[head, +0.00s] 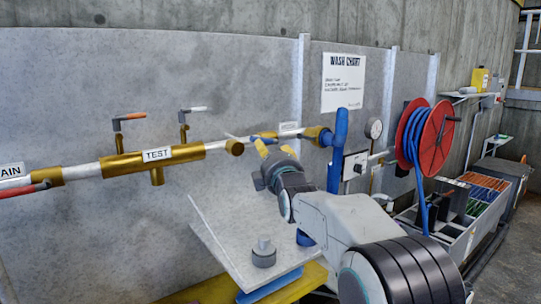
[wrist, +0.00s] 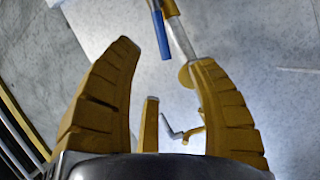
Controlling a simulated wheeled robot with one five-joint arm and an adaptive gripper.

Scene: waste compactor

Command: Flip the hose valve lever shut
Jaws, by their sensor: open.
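The hose valve is on the horizontal pipe by the small white tag (head: 289,127), beside the blue hose (head: 340,130). A blue-ended lever (head: 266,135) shows there, partly behind my gripper (head: 273,147). In the wrist view, a blue lever handle (wrist: 162,36) hangs beside a pale pipe (wrist: 183,42), just beyond the fingertips. My gripper (wrist: 165,58) is open, with its yellow fingers spread and nothing between them. I cannot tell whether the fingers touch the lever. The valve body is mostly hidden in the head view.
The brass TEST manifold (head: 155,157) has an orange-handled lever (head: 130,116) and a white-handled lever (head: 195,109). A tilted grey plate (head: 225,235) stands below my arm. A red hose reel (head: 432,138) and gauge (head: 374,129) are to the right.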

